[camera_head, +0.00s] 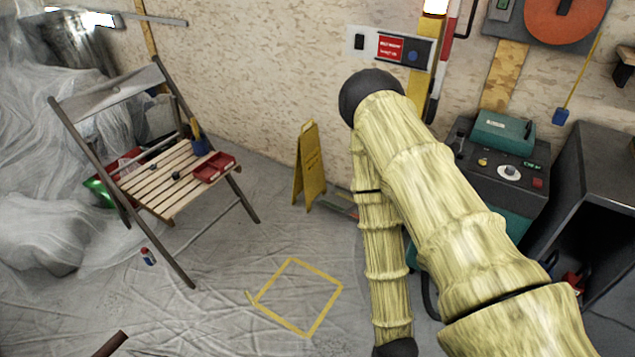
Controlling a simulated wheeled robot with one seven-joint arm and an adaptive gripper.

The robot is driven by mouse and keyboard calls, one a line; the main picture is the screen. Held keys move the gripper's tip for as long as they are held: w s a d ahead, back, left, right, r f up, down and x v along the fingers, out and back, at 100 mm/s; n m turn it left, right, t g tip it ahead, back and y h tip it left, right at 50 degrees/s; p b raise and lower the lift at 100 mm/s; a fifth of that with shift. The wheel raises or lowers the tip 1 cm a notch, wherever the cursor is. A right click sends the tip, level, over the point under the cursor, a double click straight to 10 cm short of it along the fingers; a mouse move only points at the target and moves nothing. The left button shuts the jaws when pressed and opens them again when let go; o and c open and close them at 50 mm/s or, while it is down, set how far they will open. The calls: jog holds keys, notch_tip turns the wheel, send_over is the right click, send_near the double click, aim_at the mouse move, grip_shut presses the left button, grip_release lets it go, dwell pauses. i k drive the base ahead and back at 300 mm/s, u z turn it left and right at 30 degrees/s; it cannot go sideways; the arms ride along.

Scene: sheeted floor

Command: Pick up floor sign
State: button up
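The yellow floor sign (309,167) stands upright on the sheeted floor near the back wall, in the middle of the head view. Its faces carry small dark print that is too small to read. My arm fills the right middle of the view, just right of the sign and apart from it in the picture. The arm bends at a dark joint near the wall and runs down to the bottom edge. My gripper cannot be made out in this view, so its state is hidden.
A folding wooden chair (176,178) with a red tray (214,167) on it stands at left. A yellow square outline (298,297) marks open floor in front. A dark machine (500,175) stands at right, and plastic sheeting (45,130) heaps at far left.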

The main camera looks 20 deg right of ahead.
aim_at(308, 173)
jog(key=z, duration=0.6)
jog(key=i, duration=0.75)
jog(key=z, duration=0.55)
jog(key=i, duration=0.85)
jog(key=u, duration=0.35)
